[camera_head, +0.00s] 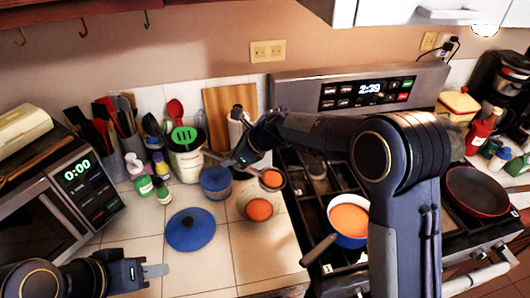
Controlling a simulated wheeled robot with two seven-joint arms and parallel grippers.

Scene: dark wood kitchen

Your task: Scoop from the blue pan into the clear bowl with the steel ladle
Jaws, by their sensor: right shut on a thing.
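The blue pan (334,239) sits on the stove with orange soup in it, its dark handle pointing to the lower left. My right gripper (236,163) is shut on the steel ladle (282,183), holding it above the counter. The ladle's cup holds orange soup and appears just behind and above the clear bowl (246,201). The clear bowl stands on the tiles left of the stove, with orange soup in it. My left gripper (151,271) is low at the left, away from these things; its finger opening is not clear.
A blue lid (191,230) lies on the counter left of the bowl. A blue pot (215,181) and a utensil holder (187,165) stand behind. A microwave (50,215) is at the left. A red pan (477,192) is on the stove's right. My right arm spans the stove.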

